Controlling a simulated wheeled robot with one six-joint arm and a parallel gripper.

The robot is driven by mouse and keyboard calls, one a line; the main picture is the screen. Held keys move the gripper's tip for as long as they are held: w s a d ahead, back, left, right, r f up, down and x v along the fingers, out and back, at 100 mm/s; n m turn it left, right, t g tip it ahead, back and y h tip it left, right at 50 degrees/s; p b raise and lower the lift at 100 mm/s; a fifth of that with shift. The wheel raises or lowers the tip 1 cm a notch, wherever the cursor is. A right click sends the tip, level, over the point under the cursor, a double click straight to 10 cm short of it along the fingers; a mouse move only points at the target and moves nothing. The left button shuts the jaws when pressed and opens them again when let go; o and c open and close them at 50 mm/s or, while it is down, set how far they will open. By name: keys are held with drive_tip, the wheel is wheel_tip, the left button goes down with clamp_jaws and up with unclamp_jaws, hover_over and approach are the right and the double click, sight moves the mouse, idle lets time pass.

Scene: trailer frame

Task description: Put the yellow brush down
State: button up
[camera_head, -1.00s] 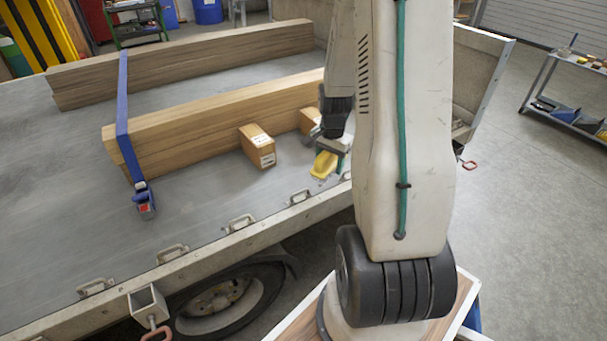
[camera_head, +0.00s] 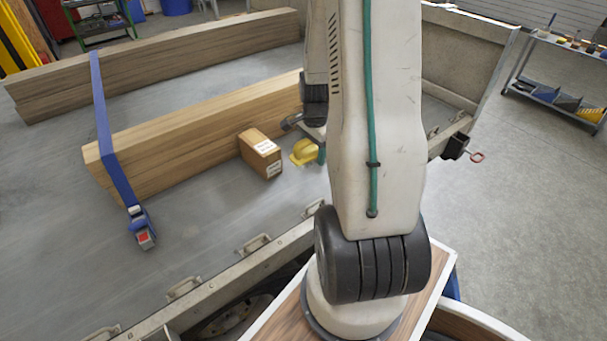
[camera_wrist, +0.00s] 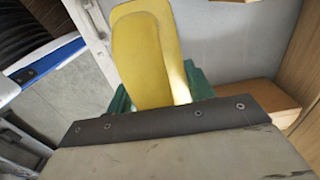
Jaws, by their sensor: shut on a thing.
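The yellow brush (camera_head: 304,152) is at the trailer bed, just right of a small cardboard box, in the head view. I cannot tell there whether it touches the bed. In the wrist view the brush (camera_wrist: 143,62) extends up from between the green fingers, its yellow body filling the upper middle. Its bristles cannot be made out. My gripper (camera_head: 318,150) is shut on it; the green fingers also show in the wrist view (camera_wrist: 160,92). My arm hides part of the gripper in the head view.
The grey trailer bed (camera_head: 215,205) has free room in front of the box (camera_head: 261,152). A long timber stack (camera_head: 190,125) with a blue strap (camera_head: 118,170) lies behind it. The trailer's side rail (camera_head: 222,268) runs along the near edge.

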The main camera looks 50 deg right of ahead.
sight(312, 181)
wheel_tip(312, 181, down, 10)
drive_tip(key=shift+w+r, duration=0.1)
drive_tip(key=shift+r, duration=0.05)
idle(0.3)
drive_tip(key=o, duration=1.3)
